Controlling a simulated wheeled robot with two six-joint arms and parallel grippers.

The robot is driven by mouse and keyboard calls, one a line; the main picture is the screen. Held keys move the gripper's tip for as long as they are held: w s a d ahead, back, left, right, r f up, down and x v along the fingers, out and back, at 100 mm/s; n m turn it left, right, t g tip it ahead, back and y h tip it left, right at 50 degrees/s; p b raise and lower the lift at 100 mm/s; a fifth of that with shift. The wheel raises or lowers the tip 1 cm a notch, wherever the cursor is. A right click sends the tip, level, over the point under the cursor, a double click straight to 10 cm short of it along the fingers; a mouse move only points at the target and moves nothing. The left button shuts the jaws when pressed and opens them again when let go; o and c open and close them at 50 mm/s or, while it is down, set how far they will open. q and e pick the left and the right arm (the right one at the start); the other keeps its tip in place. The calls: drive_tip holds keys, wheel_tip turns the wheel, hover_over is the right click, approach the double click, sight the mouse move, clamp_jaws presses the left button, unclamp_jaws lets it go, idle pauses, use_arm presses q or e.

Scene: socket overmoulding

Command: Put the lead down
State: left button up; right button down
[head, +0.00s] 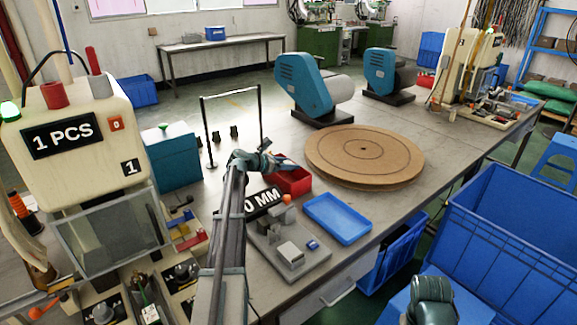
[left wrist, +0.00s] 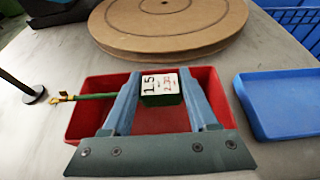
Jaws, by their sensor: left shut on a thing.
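The lead (left wrist: 97,96) shows in the left wrist view as a green wire with a brass-coloured terminal at its left end. A green block with a white label (left wrist: 162,86) sits between the fingers of my left gripper (left wrist: 153,92); the label reads 1.5 with red figures beside it. The gripper is shut on the lead and is over the red bin (left wrist: 222,95), with the terminal end sticking out past the bin's left side. In the head view my left gripper (head: 268,162) is beside the red bin (head: 295,183). The lead is hard to make out there.
A blue tray (head: 338,218) lies right of the red bin, and a round brown board (head: 365,155) lies behind it. A grey fixture plate (head: 290,250) is in front. A thin black frame (head: 207,130) stands behind the gripper. A large blue crate (head: 520,235) is at right.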

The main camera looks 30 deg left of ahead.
use_arm(q)
drive_tip(key=shift+f+b, duration=0.55)
drive_tip(key=shift+f, duration=0.05)
drive_tip(key=o, duration=1.4)
drive_tip(key=shift+r, duration=0.1)
drive_tip(key=shift+c, duration=0.2)
drive_tip(key=shift+r+p, duration=0.35)
drive_tip(key=shift+p, duration=0.1)
drive_tip(key=shift+s+r+p, duration=0.1)
drive_tip(key=shift+r+p, duration=0.35)
drive_tip(key=shift+p, duration=0.05)
drive_tip(key=p+v, duration=0.4)
drive_tip(key=v, duration=0.7)
drive_tip(key=shift+s+a, duration=0.25)
drive_tip(key=shift+s, duration=0.05)
